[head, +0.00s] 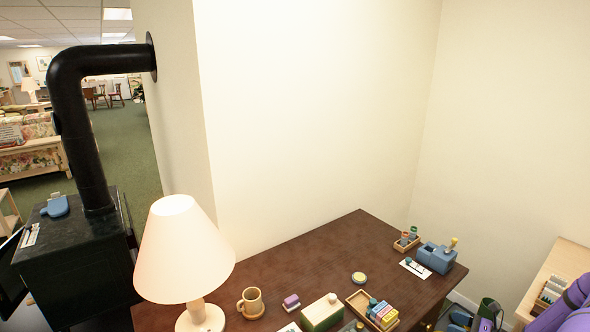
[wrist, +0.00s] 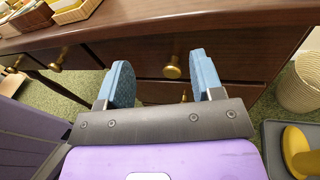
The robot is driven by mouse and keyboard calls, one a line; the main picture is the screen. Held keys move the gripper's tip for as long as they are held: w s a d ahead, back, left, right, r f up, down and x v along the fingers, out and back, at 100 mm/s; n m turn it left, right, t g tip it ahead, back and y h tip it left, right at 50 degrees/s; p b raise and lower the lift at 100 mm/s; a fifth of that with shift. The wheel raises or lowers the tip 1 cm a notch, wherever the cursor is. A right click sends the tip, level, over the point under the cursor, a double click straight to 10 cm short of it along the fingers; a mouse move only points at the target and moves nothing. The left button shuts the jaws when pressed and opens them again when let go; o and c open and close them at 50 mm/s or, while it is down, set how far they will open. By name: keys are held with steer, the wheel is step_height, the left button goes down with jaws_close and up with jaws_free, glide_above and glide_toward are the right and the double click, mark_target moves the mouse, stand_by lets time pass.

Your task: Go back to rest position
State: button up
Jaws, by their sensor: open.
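My gripper (wrist: 160,62) shows in the wrist view with its two blue-padded fingers apart and nothing between them. It is in front of the drawer fronts of a dark wooden desk (wrist: 150,48), with a brass knob (wrist: 172,71) seen between the fingers. I cannot tell whether the fingers touch the drawer. In the head view, purple parts of my arm show at the bottom right corner, and the fingers cannot be made out there. The desk top (head: 310,255) is in the lower middle of that view.
The desk holds a lamp (head: 183,250), a mug (head: 251,303), a green-and-cream box (head: 321,313), a tray of coloured blocks (head: 384,316) and a blue holder (head: 436,257). A black stove (head: 75,255) stands left. A woven basket (wrist: 298,88) stands right of the gripper.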

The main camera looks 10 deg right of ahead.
steer(key=w+a+r+n+g+y, duration=0.1)
steer(key=w+a+r+n+g, duration=0.15)
steer(key=r, duration=0.45)
steer(key=w+a+r+n+g, duration=0.1)
steer(key=w+r+n+g, duration=0.1)
steer(key=r+n+g, duration=0.3)
steer(key=w+a+r+n+g+y, duration=0.1)
steer(key=w+a+r+n, duration=0.1)
steer(key=r, duration=0.6)
steer(key=a+r+n+g+h, duration=0.2)
steer(key=a+r+n, duration=0.3)
steer(key=r, duration=0.4)
steer(key=a+r+n+g+h, duration=0.2)
steer(key=a+r+n+g, duration=0.1)
steer(key=a+r, duration=0.55)
steer(key=s+a+r+n+h, duration=0.3)
steer(key=s+a+r, duration=0.2)
steer(key=r, duration=0.2)
steer(key=s+a+r+n+h, duration=0.25)
steer(key=s+a+r, duration=0.25)
steer(key=r, duration=0.3)
steer(key=s+a+r+n+t+h, duration=0.1)
steer(key=s+a+r+n+t, duration=0.1)
steer(key=s, duration=0.4)
steer(key=s+a+r+n+t+h, duration=0.1)
steer(key=s+a+r+n+t, duration=0.1)
steer(key=s, duration=0.5)
steer(key=shift+s+a+r+n+t+h, duration=0.35)
steer(key=shift+r+n+t, duration=0.3)
steer(key=shift+r+n, duration=0.55)
